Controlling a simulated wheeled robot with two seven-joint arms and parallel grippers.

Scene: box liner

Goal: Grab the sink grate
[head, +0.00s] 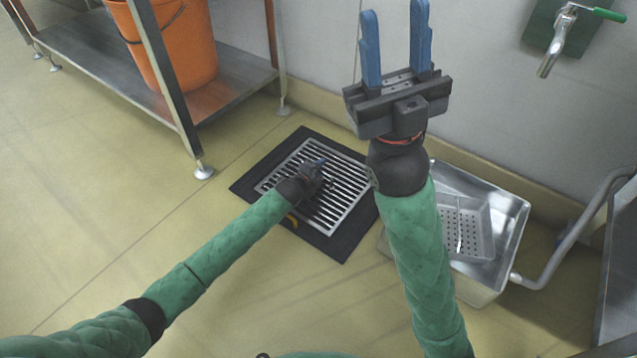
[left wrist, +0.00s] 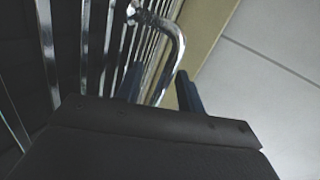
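The sink grate (head: 345,205) is a metal slatted square in a dark frame on the floor. My left gripper (head: 320,170) is low over its middle, hiding part of the slats. In the left wrist view, the grate (left wrist: 98,60) shows bright bars and a curved chrome handle (left wrist: 178,42). The handle runs down between the two blue fingers of my left gripper (left wrist: 160,84), which stand apart with space beside it. Whether they touch it is hard to tell. My right gripper (head: 395,45) is open and empty, raised high in front of the wall.
A metal basin with a perforated tray (head: 475,230) stands right of the grate. A steel shelf (head: 225,85) holding an orange bucket (head: 170,45) is at the upper left. A tap (head: 556,40) is on the wall. Floor left of the grate is clear.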

